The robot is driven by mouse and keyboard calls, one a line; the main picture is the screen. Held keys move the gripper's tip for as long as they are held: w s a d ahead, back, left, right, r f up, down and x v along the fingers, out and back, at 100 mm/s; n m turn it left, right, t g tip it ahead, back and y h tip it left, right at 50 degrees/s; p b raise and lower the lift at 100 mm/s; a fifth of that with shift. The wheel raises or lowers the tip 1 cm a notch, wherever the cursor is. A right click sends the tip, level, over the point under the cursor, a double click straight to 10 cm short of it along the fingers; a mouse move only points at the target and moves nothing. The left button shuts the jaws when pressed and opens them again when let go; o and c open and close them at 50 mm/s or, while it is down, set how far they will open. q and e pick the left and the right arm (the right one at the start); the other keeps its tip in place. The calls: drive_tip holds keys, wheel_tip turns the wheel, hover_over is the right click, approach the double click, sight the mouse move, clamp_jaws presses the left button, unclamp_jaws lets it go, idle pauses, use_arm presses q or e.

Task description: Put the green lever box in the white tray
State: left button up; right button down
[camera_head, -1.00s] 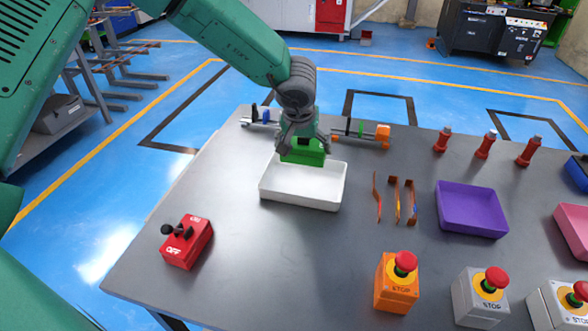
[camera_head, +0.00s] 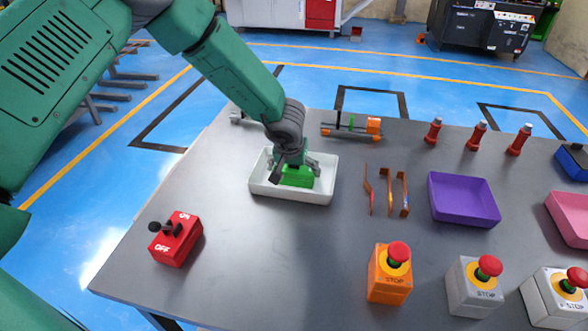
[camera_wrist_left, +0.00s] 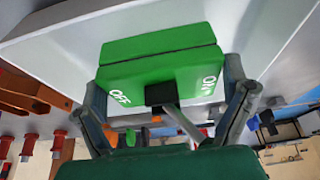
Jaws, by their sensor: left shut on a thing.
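The green lever box (camera_head: 297,176) is inside the outline of the white tray (camera_head: 290,195) in the head view. My left gripper (camera_head: 293,168) is shut on the box from above. In the left wrist view the green box (camera_wrist_left: 165,70) fills the middle, with its OFF and ON labels and dark lever facing the camera. The fingers of my left gripper (camera_wrist_left: 168,110) are on both sides of it. The white tray (camera_wrist_left: 60,35) shows behind the box. Whether the box touches the tray floor is hard to tell. My right gripper is not in view.
A red lever box (camera_head: 176,240) stands at the front left. Copper strips (camera_head: 386,190) and a purple tray (camera_head: 463,199) lie to the right. Stop-button boxes, among them an orange one (camera_head: 390,274), line the front edge.

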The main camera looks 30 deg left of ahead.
use_arm(q)
drive_tip(key=o, duration=1.1)
drive_tip(key=shift+d, duration=0.1)
drive_tip(key=shift+c, duration=0.2)
drive_tip(key=shift+s+r, duration=0.1)
drive_tip(key=shift+r, duration=0.2)
drive_tip(key=p+v, duration=0.1)
drive_tip(key=v, duration=1)
drive_tip(key=shift+s+r+p, duration=0.2)
drive_tip(key=shift+p, duration=0.1)
